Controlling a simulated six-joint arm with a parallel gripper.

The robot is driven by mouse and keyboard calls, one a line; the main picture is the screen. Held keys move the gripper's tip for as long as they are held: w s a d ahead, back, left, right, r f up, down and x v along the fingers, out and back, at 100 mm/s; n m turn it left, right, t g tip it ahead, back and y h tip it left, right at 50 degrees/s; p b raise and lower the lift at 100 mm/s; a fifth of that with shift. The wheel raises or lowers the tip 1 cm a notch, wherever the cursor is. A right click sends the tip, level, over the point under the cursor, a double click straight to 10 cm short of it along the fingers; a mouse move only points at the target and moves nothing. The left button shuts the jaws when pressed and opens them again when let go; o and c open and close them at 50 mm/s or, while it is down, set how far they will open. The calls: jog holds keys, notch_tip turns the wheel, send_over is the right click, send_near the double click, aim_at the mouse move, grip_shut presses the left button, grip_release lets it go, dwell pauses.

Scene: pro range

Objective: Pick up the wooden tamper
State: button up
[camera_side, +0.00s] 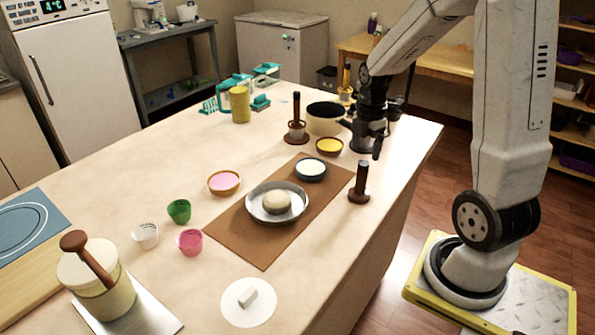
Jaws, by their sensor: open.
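A wooden tamper (359,186) stands upright on the table, right of the brown mat, with a dark upright handle on a wider brown foot. A similar tamper-like tool (297,124) with a dark handle and brown base stands farther back. I cannot tell which of the two is the task's tamper. My gripper (362,141) is open, pointing down above the far right part of the table. In the picture it is above the nearer tool and right of the farther one, apart from both. Nothing shows between its fingers.
The brown mat (246,240) carries a metal pan (254,212) with dough and a blue bowl (311,174). The table's right edge is near; its front right is clear.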

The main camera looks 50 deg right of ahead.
aim_at(363, 163)
jog(key=shift+f, duration=0.1)
jog(key=shift+f, duration=1.25)
jog(key=shift+s+f, duration=0.1)
jog(key=shift+f, duration=2.5)
grip_shut()
jog(key=shift+r, duration=0.2)
jog(key=shift+r, duration=4.85)
